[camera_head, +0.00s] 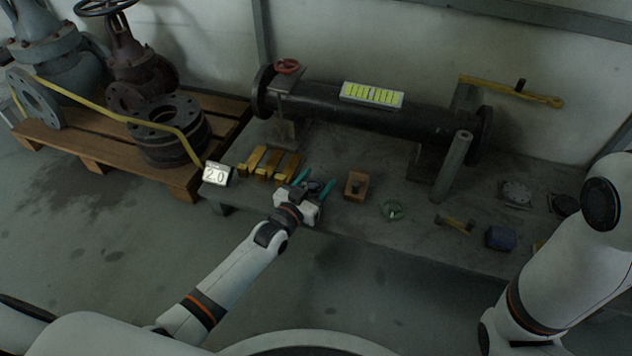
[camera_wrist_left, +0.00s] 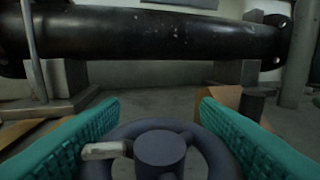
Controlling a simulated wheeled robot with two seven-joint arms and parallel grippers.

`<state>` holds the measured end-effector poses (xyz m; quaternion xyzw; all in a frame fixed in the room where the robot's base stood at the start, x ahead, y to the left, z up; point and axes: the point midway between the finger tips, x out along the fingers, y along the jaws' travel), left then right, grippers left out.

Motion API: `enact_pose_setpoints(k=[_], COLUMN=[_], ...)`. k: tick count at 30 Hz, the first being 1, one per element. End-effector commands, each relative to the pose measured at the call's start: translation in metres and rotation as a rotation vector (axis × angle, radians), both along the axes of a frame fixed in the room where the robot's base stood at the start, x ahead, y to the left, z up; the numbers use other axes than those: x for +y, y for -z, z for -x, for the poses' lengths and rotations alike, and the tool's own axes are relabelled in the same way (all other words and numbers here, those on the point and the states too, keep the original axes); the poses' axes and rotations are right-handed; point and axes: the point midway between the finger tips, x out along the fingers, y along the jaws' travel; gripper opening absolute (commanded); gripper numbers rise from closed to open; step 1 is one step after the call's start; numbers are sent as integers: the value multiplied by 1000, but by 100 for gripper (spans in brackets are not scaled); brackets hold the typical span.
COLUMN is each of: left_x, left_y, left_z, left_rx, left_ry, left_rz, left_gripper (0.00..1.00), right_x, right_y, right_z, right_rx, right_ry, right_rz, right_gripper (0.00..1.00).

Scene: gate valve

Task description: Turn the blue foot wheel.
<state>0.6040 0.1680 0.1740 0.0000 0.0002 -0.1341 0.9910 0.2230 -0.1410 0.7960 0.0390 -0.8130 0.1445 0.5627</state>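The foot wheel (camera_wrist_left: 160,150) is dark blue-grey with a round hub and a pale handle or pointer (camera_wrist_left: 103,150) to the hub's left. It sits low in the left wrist view, between the teal fingers of my left gripper (camera_wrist_left: 160,112). The fingers are wide apart, one at each side of the wheel; I cannot tell whether they touch its rim. In the head view the wheel (camera_head: 314,186) is small and partly hidden by my left gripper (camera_head: 314,183). My right arm (camera_head: 570,240) shows at the right, but its gripper is outside the frame.
A black pipe (camera_head: 385,113) lies on supports along the back of the grey bench (camera_head: 350,220). Yellow blocks (camera_head: 270,163) and a 2.0 sign (camera_head: 216,174) are left of the wheel.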

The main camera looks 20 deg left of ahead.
Motion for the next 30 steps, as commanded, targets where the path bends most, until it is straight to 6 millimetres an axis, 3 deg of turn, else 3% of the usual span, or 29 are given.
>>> enact_pose_setpoints(k=[23,24,27,30], left_x=[-3,-3,-3,-2], left_y=[-1,-1,-1,-1], left_z=[1,1,1,1], left_rx=[-3,-3,-2,-2], left_ry=[138,138,138,137], left_rz=[2,2,2,1], left_gripper=[34,60,77,79], right_x=[0,0,0,0], right_y=[4,4,4,4], right_z=[0,-1,-1,-1], right_rx=[1,1,2,2], right_ry=[1,1,1,1], right_rz=[0,0,0,0], right_gripper=[0,0,0,0])
